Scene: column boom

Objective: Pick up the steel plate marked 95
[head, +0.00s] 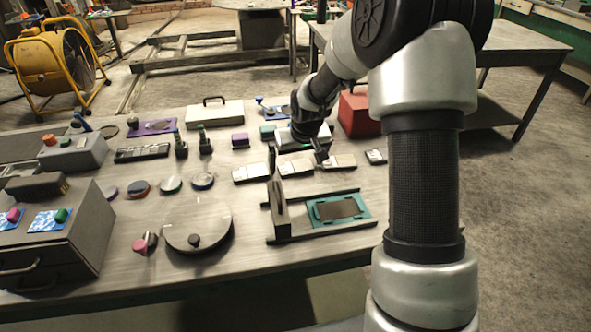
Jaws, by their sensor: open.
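Several pale steel plates lie in a row across the bench: one at the left (251,172), one in the middle (293,169), one to its right (340,161) and a smaller piece (376,156) at the right end. Their markings are too small to read, so I cannot tell which is 95. My gripper (320,157) is open and points down over the row, near the gap between the middle plate and the one to its right. Its fingers are small here, and I cannot tell whether they touch a plate.
A grey stand with an upright (278,210) is in front of the row, beside a teal tray (318,221) holding a dark slab. A round turntable (197,222) is at front left. A red box (360,112) and a white case (214,114) stand behind. My arm hides the bench's right side.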

